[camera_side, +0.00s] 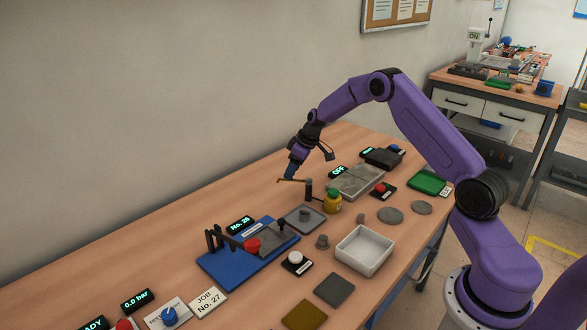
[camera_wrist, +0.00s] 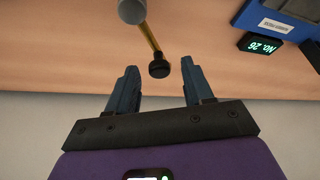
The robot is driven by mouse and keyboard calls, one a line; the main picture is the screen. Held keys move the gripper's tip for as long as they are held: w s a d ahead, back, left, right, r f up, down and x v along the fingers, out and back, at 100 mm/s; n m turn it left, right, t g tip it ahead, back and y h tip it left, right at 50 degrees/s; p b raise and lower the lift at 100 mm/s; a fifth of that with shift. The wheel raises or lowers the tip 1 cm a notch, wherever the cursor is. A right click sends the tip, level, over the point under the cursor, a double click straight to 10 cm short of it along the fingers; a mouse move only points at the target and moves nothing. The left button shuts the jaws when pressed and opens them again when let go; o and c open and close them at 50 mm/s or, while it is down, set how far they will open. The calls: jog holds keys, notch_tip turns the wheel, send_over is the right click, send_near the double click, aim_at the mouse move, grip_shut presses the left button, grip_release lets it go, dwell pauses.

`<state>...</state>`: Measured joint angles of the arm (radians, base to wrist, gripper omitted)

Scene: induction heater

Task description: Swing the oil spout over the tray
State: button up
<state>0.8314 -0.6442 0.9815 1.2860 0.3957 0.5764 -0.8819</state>
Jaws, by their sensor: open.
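The oil spout (camera_side: 293,181) is a thin brass tube on a dark upright post (camera_side: 308,190). It points left, toward the wall side and away from the trays. In the wrist view the spout (camera_wrist: 150,38) runs from the grey post top (camera_wrist: 131,10) to a black knob (camera_wrist: 159,69) at its end. My gripper (camera_wrist: 157,73) is open, with the knob between its fingertips and a gap on both sides. In the side view my gripper (camera_side: 289,174) is at the spout's outer end. A flat grey tray (camera_side: 291,221) with a small grey part lies in front of the post; a deeper white tray (camera_side: 364,262) is farther right.
A yellow bottle (camera_side: 332,203) stands close right of the post. A blue fixture (camera_side: 225,272) with a red-knobbed lever is at left. A grey slab unit (camera_side: 357,181) lies behind right. The bench left of the spout is clear up to the wall.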

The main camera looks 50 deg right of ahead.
grip_shut()
jog(key=s+n+g+y, duration=0.2)
jog(key=s+n+g, duration=0.3)
jog(key=n, duration=1.3)
jog(key=shift+s+a+g, duration=0.4)
jog(key=shift+s, duration=0.7)
grip_release()
